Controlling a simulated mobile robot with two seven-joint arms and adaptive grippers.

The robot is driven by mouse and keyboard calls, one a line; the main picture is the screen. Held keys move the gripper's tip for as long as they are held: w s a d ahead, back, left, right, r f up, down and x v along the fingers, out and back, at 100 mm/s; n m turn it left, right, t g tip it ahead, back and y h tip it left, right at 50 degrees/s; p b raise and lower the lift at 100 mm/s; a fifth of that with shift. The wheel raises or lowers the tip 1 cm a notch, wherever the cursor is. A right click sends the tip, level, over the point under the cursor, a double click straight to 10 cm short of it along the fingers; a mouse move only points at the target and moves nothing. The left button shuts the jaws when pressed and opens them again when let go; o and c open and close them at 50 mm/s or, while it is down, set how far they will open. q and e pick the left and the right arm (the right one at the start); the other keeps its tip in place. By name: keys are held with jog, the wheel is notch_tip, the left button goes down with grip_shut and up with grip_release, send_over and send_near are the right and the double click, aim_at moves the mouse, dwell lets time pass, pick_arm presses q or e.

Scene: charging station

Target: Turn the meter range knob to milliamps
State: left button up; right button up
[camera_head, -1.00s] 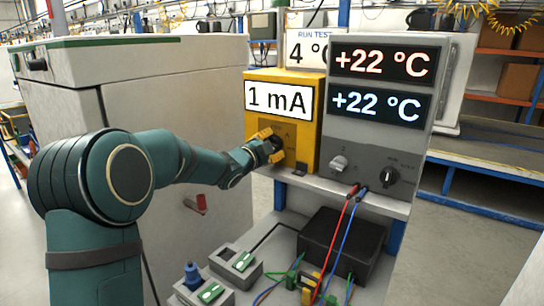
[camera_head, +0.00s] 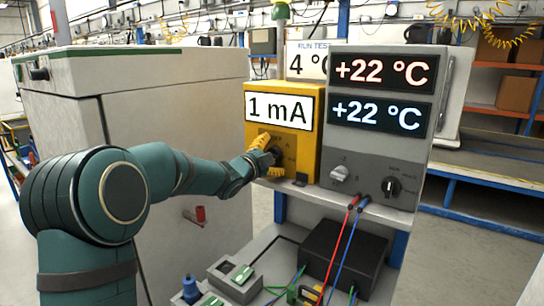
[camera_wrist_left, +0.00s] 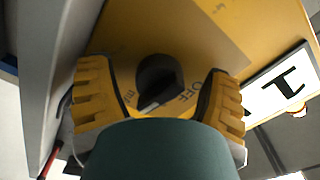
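The yellow meter (camera_head: 312,137) stands on the shelf, and its white display (camera_head: 279,108) reads "1 mA". Its black range knob (camera_wrist_left: 160,82) shows in the left wrist view, with "OFF" printed on the panel beside it and a partly hidden marking starting with "m". My left gripper (camera_head: 264,151) is at the meter's front face. In the left wrist view, the yellow fingers of this gripper (camera_wrist_left: 162,95) stand apart on either side of the knob, with a visible gap on each side. My right gripper is in neither view.
A grey unit (camera_head: 431,133) stands right of the meter, with two "+22 °C" displays, a light knob (camera_head: 342,174) and a dark knob (camera_head: 391,187). Red and blue leads hang below it past a black box (camera_head: 343,252). A large pale cabinet (camera_head: 150,100) stands at left.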

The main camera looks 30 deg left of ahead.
pick_arm(q)
jog(key=s+a, duration=0.1)
jog(key=s, duration=1.1)
jog(key=shift+a, duration=0.35)
